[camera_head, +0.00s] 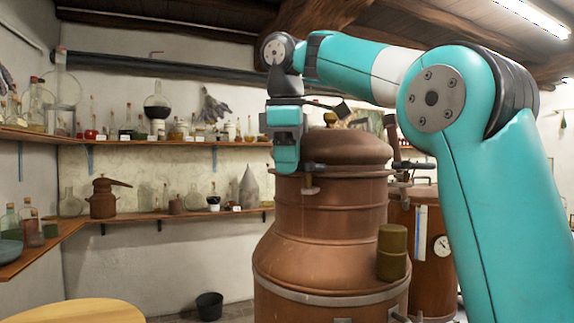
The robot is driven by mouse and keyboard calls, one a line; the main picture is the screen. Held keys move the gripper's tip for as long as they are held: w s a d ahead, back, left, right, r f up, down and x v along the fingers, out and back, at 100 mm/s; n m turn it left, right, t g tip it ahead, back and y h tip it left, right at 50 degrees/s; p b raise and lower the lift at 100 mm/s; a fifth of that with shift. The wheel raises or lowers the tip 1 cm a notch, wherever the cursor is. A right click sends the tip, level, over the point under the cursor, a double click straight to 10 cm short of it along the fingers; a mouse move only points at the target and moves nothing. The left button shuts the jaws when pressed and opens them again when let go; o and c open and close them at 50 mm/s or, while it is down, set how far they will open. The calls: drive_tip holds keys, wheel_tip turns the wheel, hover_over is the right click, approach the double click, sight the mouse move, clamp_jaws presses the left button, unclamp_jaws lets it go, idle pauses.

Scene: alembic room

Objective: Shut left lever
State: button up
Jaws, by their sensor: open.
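A large copper still (318,240) with a domed lid (345,147) stands in front of me, right of centre. A small clamp (310,186) shows at the left of the lid's rim, with a dark bar (340,168) running right from it along the rim; this looks like the left lever. A second dark lever (395,145) stands at the right of the rim, partly behind my arm. My gripper (287,160) is open and points down at the left edge of the lid, beside the clamp. It hides part of the rim, and I cannot tell whether it touches the lever.
A second copper vessel (428,220) with a gauge stands behind at right. A greenish cylinder (392,252) is on the still's right side. Shelves (165,143) of glassware line the walls at left. A round wooden table (75,312) is at lower left, a black bucket (209,305) on the floor.

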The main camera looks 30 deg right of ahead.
clamp_jaws()
drive_tip(key=shift+s, duration=0.1)
drive_tip(key=shift+s+d+n+y+p, duration=0.1)
drive_tip(key=shift+s+n+y+p, duration=0.6)
drive_tip(key=shift+n, duration=1.75)
drive_tip(key=shift+s+a+n+y+p, duration=0.15)
drive_tip(key=shift+s+n+p, duration=0.65)
drive_tip(key=shift+n+p, duration=1.15)
drive_tip(key=shift+s+d+n+y+p, duration=0.15)
drive_tip(key=shift+s+n+y+p, duration=0.5)
drive_tip(key=shift+n, duration=2.25)
drive_tip(key=shift+s+n, duration=0.15)
drive_tip(key=shift+n, duration=0.15)
unclamp_jaws()
